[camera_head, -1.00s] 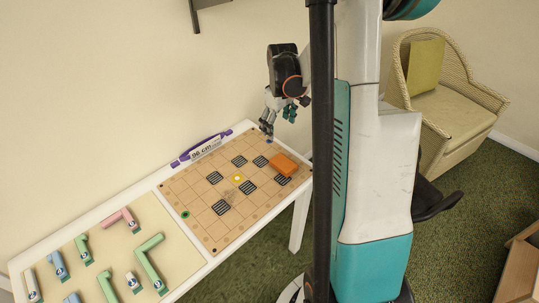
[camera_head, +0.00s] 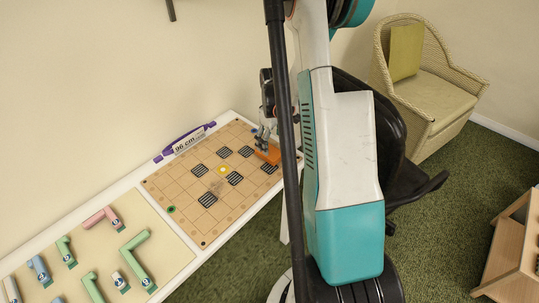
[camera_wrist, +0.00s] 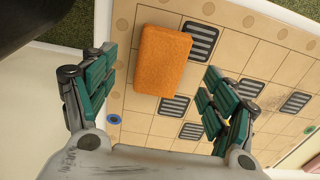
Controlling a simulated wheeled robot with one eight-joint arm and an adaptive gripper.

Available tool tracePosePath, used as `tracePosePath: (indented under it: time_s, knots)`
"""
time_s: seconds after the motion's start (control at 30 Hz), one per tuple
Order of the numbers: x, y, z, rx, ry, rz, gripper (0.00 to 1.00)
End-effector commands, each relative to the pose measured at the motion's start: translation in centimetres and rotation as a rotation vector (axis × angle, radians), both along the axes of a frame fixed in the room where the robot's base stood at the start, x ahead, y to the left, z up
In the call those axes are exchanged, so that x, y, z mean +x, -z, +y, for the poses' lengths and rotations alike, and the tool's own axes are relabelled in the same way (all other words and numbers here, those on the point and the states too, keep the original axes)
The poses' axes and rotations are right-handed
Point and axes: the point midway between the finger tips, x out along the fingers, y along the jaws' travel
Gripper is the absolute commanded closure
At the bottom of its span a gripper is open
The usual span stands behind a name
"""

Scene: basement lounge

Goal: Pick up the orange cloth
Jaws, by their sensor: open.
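The orange cloth (camera_wrist: 162,60) is a folded, thick rectangular block lying on the tan grid board in the wrist view. In the head view the cloth (camera_head: 268,153) is at the board's right end, partly hidden by my gripper (camera_head: 262,137). In the wrist view my gripper (camera_wrist: 155,98) is open, with its green-padded fingers spread to the left and right of the cloth's lower part. Nothing is between the fingertips, and the cloth looks a little beyond them. I cannot tell the exact height of the fingers above the board.
The grid board (camera_head: 183,187) has black striped squares and lies on a white table (camera_head: 133,184). A purple-handled label piece (camera_head: 187,143) lies along the back edge. Several pastel pieces lie on the left panel (camera_head: 165,235). A wicker chair (camera_head: 440,95) stands at right.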

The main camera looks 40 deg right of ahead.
Motion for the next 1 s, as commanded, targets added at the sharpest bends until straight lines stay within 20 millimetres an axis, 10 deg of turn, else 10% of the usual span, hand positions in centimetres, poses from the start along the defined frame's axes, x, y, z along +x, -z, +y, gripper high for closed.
tracePosePath:
  time_s: [0.57,0.8,1.0]
  knots:
    - [0.2,4.8,0.3,0.000,0.000,0.000,0.22]
    - [0.2,4.8,0.3,0.000,0.000,0.000,0.69]
    - [0.2,4.8,0.3,0.000,0.000,0.000,0.73]
